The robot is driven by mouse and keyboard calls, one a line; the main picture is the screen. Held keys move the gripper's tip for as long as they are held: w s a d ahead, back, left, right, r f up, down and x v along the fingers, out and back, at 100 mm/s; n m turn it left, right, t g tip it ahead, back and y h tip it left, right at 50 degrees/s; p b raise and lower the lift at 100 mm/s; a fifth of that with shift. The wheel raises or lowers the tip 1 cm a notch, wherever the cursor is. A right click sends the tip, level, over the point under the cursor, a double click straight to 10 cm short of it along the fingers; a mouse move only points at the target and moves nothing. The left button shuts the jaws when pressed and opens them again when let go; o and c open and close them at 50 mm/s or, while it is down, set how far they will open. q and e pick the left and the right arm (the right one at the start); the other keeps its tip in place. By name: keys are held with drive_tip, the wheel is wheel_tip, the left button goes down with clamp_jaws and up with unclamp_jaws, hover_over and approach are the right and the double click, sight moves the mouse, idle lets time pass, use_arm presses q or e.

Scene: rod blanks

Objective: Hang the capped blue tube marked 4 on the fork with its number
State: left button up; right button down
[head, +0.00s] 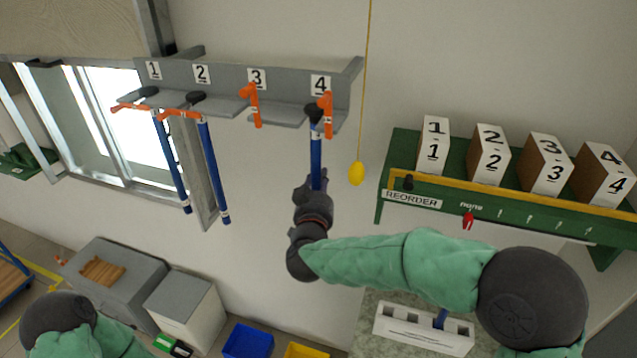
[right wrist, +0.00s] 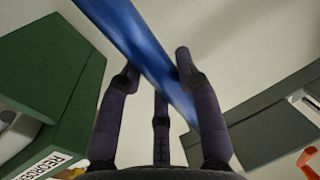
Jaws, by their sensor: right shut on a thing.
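My right gripper (head: 314,190) is shut on a blue tube (head: 316,152), holding it upright by its lower part. In the right wrist view the tube (right wrist: 150,55) runs slantwise between the fingers (right wrist: 158,95). Its black cap (head: 313,112) is at the height of the grey rack (head: 290,82), at the fork under the number 4 plate (head: 320,85). I cannot tell whether the tube is inside the fork or just in front. An orange latch (head: 326,112) stands beside the cap. The tube's own mark is not readable. My left gripper is out of view.
Capped blue tubes hang at fork 1 (head: 172,160) and fork 2 (head: 213,170), with orange latches across. Fork 3 is empty with its orange latch (head: 250,103) upright. A yellow bob (head: 356,173) hangs close right of the tube. The green reorder shelf (head: 400,160) stands further right.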

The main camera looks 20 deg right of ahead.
drive_tip(key=c, duration=0.8)
unclamp_jaws()
drive_tip(key=shift+s, duration=0.1)
